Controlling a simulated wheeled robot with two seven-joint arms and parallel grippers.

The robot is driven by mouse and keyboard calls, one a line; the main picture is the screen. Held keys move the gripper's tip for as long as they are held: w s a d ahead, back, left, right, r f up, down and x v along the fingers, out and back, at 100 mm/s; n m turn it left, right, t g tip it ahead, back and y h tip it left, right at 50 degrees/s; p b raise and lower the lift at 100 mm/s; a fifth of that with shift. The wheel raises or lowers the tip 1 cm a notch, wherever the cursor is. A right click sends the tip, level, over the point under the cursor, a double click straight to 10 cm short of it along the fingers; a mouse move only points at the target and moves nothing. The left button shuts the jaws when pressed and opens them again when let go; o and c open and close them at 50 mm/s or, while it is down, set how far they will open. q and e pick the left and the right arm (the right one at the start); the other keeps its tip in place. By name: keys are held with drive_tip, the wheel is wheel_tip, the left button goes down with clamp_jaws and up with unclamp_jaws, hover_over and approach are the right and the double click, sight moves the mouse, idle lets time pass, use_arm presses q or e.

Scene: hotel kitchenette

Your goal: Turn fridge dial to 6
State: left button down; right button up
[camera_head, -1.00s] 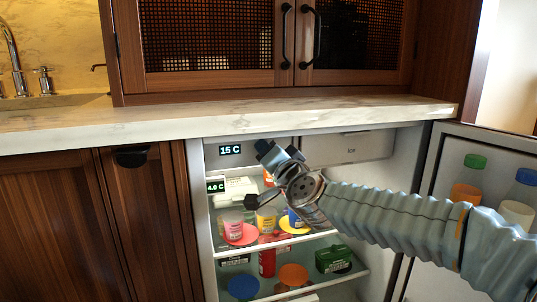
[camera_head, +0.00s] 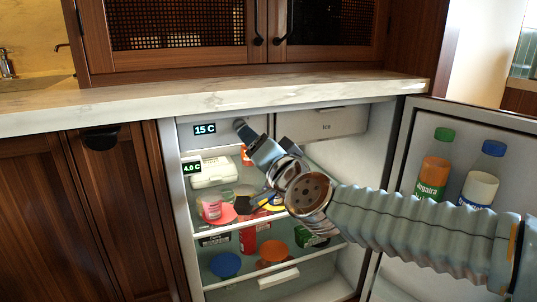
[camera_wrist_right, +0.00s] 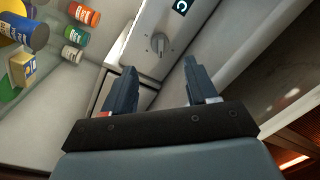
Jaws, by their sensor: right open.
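The fridge dial (camera_wrist_right: 158,43) is a small grey knob with a raised grip on the light control panel (camera_wrist_right: 175,30) in the right wrist view. Its numbers are too small to read. My right gripper (camera_wrist_right: 159,68) is open and empty, its two fingers pointing at the panel with the dial between their lines, apart from it. In the head view my right gripper (camera_head: 242,165) is in the fridge opening, and I cannot make out the dial there. A display (camera_head: 205,130) reads 15 C and a lower display (camera_head: 191,167) reads 4.0 C. My left gripper is not in view.
The fridge door (camera_head: 470,165) stands open at right, with bottles in it. Shelves below hold a white carton (camera_head: 212,172), a red can (camera_head: 247,238) and several other items. The marble counter (camera_head: 240,97) overhangs the fridge top. An ice compartment (camera_head: 325,125) is at the upper right.

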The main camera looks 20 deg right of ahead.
drive_tip(key=s, duration=0.5)
drive_tip(key=shift+s+d+f, duration=0.15)
drive_tip(key=shift+s+d, duration=0.15)
drive_tip(key=shift+s, duration=0.05)
drive_tip(key=w+a+f+n+g+p, duration=0.1)
drive_tip(key=w+f+g+p, duration=0.15)
drive_tip(key=f, duration=0.75)
drive_tip(key=w+a+f+n+g+y+p, duration=0.15)
drive_tip(key=f+g, duration=0.25)
drive_tip(key=f, duration=0.6)
drive_tip(key=w+a+f+n+g+p, duration=0.1)
drive_tip(key=w+f+g+p, duration=0.15)
drive_tip(key=f, duration=0.75)
drive_tip(key=s+a+f+n+g+p, duration=0.3)
drive_tip(key=s+f+g+p, duration=0.2)
drive_tip(key=s+f, duration=1.5)
drive_tip(key=g+y, duration=0.1)
drive_tip(key=g, duration=0.2)
drive_tip(key=shift+s+f+g+p, duration=0.3)
drive_tip(key=shift+s+f, duration=0.05)
drive_tip(key=shift+s, duration=0.05)
drive_tip(key=shift+s+f, duration=0.2)
drive_tip(key=shift+s, duration=0.05)
drive_tip(key=shift+c, duration=0.3)
